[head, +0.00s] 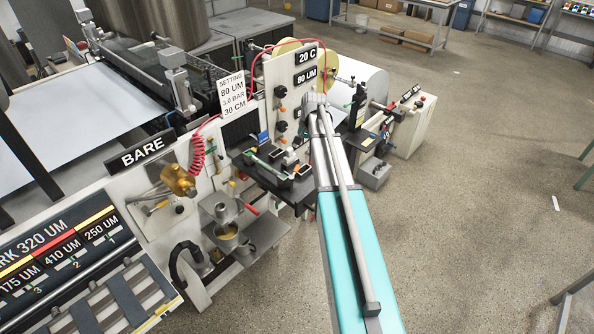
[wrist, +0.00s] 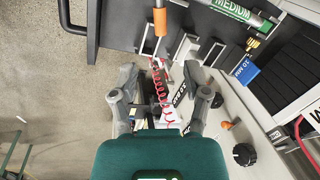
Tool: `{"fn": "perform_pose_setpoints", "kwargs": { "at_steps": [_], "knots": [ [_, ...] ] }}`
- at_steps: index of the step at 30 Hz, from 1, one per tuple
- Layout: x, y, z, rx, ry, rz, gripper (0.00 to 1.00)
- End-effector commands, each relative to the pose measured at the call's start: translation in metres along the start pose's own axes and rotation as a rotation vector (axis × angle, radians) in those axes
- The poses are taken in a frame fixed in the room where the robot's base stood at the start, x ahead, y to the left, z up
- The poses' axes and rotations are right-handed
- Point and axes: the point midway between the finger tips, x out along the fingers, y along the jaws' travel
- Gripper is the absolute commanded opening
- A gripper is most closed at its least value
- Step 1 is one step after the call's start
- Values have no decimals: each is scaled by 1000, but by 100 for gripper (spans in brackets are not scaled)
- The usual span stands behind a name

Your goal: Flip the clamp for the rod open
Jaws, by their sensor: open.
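In the wrist view, my gripper (wrist: 160,88) is open, with its two grey fingers apart and nothing held between them. An upright lever with an orange grip (wrist: 160,20) stands just beyond the fingertips, apart from them; it looks like the clamp's handle, but I cannot tell for sure. Pale metal brackets (wrist: 186,50) sit beside it on a dark plate. A bar with a green MEDIUM label (wrist: 233,10) lies at the top right. In the head view, my arm hides the gripper and part of the coating station (head: 268,172).
A red coiled hose (wrist: 160,90) shows between the fingers. A black knob (wrist: 244,154) and a blue 20 MM tag (wrist: 245,70) are at the right. In the head view, a cup (head: 227,238) and a brass fitting (head: 178,180) stand left of the arm. Open floor (head: 480,200) lies right.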

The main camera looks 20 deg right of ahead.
Motion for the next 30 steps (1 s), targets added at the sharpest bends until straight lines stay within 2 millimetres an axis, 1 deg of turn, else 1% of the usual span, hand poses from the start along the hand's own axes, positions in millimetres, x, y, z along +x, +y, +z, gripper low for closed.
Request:
{"fn": "perform_pose_setpoints", "kwargs": {
  "at_steps": [1,3,30],
  "knots": [
    [8,1,0,0,0,0,61],
    [14,1,0,0,0,0,61],
    [85,1,0,0,0,0,61]
  ]
}}
